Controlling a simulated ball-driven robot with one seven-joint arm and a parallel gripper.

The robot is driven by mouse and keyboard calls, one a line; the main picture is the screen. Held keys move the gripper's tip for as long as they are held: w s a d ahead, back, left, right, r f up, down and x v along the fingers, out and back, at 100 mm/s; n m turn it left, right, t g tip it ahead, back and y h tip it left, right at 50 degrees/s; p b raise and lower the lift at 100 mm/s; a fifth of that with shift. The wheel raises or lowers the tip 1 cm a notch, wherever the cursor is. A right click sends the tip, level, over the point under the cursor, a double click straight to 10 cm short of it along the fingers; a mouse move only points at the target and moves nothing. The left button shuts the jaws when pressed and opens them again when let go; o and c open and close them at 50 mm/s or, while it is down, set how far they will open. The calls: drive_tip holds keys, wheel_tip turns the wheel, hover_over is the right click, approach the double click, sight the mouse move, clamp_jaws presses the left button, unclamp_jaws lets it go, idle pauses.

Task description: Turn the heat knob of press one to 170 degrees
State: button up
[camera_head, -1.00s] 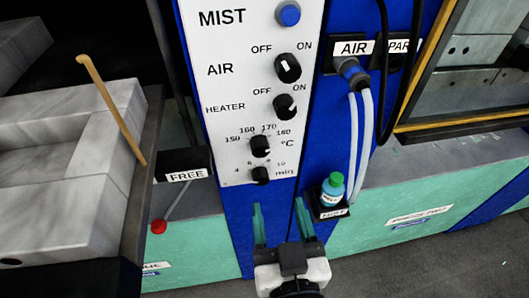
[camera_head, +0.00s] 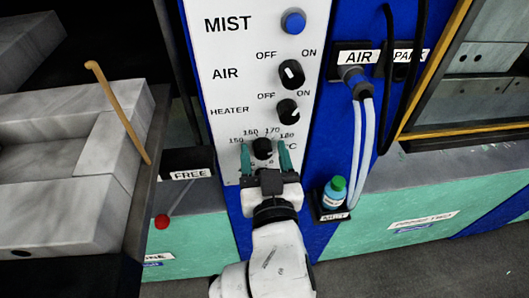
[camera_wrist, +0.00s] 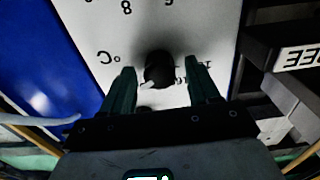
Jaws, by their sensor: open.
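The heat knob (camera_head: 263,148) is a small black dial on the white panel (camera_head: 215,75), under the HEATER switch (camera_head: 288,111). Its printed scale runs 150, 160, 170, 180 °C. My gripper (camera_head: 265,158) is open, its two green fingers on either side of the knob. In the wrist view the knob (camera_wrist: 158,68) shows between the fingertips (camera_wrist: 162,82), with a gap on each side. A light pointer mark shows on it there, but I cannot tell which number it points at. The minutes knob below is hidden behind my gripper.
The AIR switch (camera_head: 291,74) and blue MIST button (camera_head: 293,21) are higher on the panel. A small blue bottle with a green cap (camera_head: 334,192) stands in a black holder to the right, near white hoses (camera_head: 361,140). A black FREE bracket (camera_head: 187,163) juts out at left.

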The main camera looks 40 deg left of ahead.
drive_tip(key=c, duration=1)
drive_tip(key=shift+c, duration=0.2)
drive_tip(key=shift+n, duration=0.3)
drive_tip(key=n+p, duration=0.2)
drive_tip(key=n, duration=0.2)
drive_tip(key=shift+s+a+n+p, duration=0.1)
drive_tip(key=shift+n+p, duration=0.6)
drive_tip(key=shift+n, duration=1.3)
